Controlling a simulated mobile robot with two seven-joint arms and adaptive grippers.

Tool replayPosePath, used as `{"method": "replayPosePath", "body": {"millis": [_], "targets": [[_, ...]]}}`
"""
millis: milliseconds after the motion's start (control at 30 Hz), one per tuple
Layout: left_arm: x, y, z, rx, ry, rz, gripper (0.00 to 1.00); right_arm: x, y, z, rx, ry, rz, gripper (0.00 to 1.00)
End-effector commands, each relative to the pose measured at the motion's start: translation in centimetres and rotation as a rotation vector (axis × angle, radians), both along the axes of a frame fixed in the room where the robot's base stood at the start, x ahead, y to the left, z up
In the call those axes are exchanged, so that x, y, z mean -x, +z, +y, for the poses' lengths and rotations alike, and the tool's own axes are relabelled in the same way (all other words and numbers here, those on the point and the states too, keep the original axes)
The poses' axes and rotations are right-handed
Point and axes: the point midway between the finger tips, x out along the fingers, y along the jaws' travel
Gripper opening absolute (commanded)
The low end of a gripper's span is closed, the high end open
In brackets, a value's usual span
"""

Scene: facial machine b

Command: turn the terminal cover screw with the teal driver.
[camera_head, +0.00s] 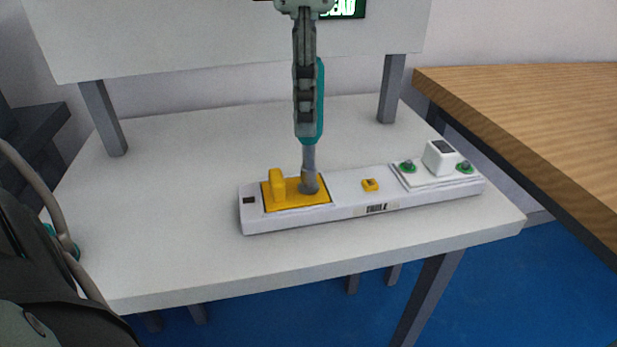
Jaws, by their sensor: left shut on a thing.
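The teal driver (320,100) stands nearly upright in the middle of the view. My left gripper (305,110), pointing down, is shut on its handle. The driver's grey shaft (309,165) runs down to the right part of the yellow terminal cover (286,199), which has a raised yellow tab (277,184) at its left. The shaft's lower end meets a grey round part on the cover. The screw itself cannot be told apart there, and I cannot tell whether the tip is seated. My right gripper is not in view.
The cover sits on a long white base (345,207) on a white table (180,230). A wooden table (540,110) stands at right. The white table's left and front are clear.

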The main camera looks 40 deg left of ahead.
Motion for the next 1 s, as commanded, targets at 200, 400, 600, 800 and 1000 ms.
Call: {"method": "replayPosePath", "body": {"millis": [200, 400, 600, 800, 1000], "targets": [[0.0, 0.5, 0.0, -0.001, 0.017, -0.001, 0.0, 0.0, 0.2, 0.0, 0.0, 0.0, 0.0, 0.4], [0.0, 0.0, -0.1, -0.004, 0.373, -0.007, 0.0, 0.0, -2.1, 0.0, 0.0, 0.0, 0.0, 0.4], [0.0, 0.1, -0.2, -0.004, 0.846, -0.007, 0.0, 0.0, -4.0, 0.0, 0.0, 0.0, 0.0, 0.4], [0.1, 0.5, -0.4, 0.002, 1.207, 0.0, 0.0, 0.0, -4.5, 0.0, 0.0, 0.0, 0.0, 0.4], [0.1, 0.6, -0.5, 0.0, 1.307, -0.001, 0.0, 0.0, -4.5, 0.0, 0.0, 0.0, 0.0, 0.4]]}}
